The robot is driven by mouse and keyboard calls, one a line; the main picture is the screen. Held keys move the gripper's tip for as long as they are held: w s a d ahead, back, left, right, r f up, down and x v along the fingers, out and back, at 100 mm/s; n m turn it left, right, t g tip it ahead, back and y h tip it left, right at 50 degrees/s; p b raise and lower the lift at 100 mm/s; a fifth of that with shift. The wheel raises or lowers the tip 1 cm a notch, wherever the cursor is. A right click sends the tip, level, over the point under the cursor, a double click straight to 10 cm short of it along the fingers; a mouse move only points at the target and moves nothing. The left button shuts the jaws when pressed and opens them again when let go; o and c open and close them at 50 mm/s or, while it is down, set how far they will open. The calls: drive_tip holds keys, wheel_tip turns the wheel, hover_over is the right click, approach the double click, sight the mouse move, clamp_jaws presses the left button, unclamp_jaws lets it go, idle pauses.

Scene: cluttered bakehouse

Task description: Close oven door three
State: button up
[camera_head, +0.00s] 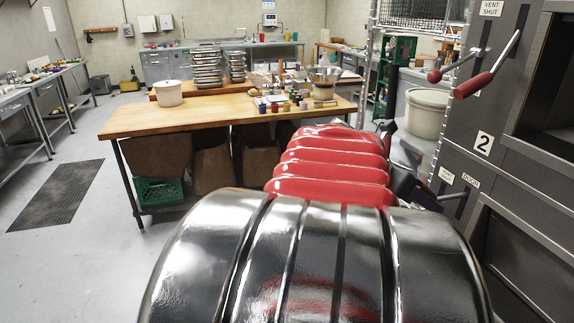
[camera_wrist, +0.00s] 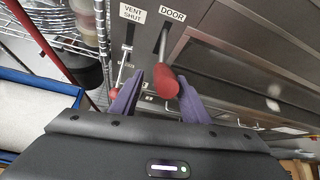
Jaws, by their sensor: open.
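The dark grey oven (camera_head: 490,130) stands at the right of the head view, with a "2" plate (camera_head: 483,144) on its front. No "3" plate is visible. In the wrist view, my gripper (camera_wrist: 160,76) is open. Its two purple fingers lie either side of a red lever grip (camera_wrist: 165,83) under the "DOOR" label (camera_wrist: 172,15); I cannot tell whether they touch it. A "VENT SHUT" lever (camera_wrist: 121,68) is close on the left. In the head view my arm hides most of the gripper, near the lower labels (camera_head: 470,180).
Two upper red-gripped levers (camera_head: 472,85) stick out from the oven front. A wooden worktable (camera_head: 215,112) with trays and jars stands ahead. The floor at left is clear around a dark mat (camera_head: 57,194).

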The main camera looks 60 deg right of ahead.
drive_tip(key=v, duration=1.1)
drive_tip(key=shift+w+a+r, duration=0.15)
drive_tip(key=shift+a, duration=0.1)
